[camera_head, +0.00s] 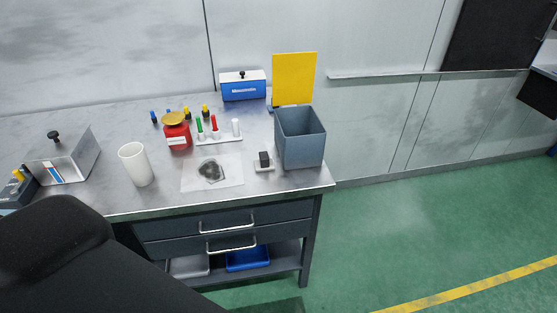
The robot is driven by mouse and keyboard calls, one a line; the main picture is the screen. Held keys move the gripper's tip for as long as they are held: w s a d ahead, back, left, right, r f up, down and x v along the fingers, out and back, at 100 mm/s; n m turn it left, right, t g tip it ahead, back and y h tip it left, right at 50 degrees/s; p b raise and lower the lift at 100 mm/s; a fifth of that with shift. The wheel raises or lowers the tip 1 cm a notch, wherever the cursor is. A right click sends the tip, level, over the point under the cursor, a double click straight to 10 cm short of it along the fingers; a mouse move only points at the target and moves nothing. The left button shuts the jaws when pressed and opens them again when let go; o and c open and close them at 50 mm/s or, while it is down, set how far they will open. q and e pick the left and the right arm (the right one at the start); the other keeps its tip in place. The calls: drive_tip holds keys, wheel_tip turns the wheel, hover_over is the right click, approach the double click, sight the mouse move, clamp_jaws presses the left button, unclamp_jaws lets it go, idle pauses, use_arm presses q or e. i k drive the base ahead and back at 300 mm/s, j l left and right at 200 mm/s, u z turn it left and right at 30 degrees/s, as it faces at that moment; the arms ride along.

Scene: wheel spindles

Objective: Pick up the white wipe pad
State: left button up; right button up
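A small white pad (264,168) with a dark block-shaped grip on top lies on the grey workbench (165,196), near its right front. It is just left of the grey bin and right of a pale, thin sheet (229,181) that bears a dark smudge (211,170). The pad's top and front show clearly, and nothing touches it from above. Neither of my grippers is in view.
An open grey bin (301,147) with a raised yellow lid (294,79) stands at the bench's right edge. A white cup (136,164), a red can (176,136) and upright markers (214,127) stand farther left. Green floor (430,210) is clear to the right.

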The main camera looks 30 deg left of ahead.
sight(265, 165)
drive_tip(key=j+z, duration=0.15)
drive_tip(key=j, duration=0.15)
drive_tip(key=k+j+z, duration=0.1)
drive_tip(key=j, duration=0.2)
drive_tip(key=k+j+z, duration=0.15)
drive_tip(key=k+j, duration=0.1)
drive_tip(key=j, duration=0.25)
drive_tip(key=k+j, duration=0.15)
drive_tip(key=j, duration=0.15)
drive_tip(key=k+j, duration=0.1)
drive_tip(key=j, duration=0.25)
drive_tip(key=z, duration=0.05)
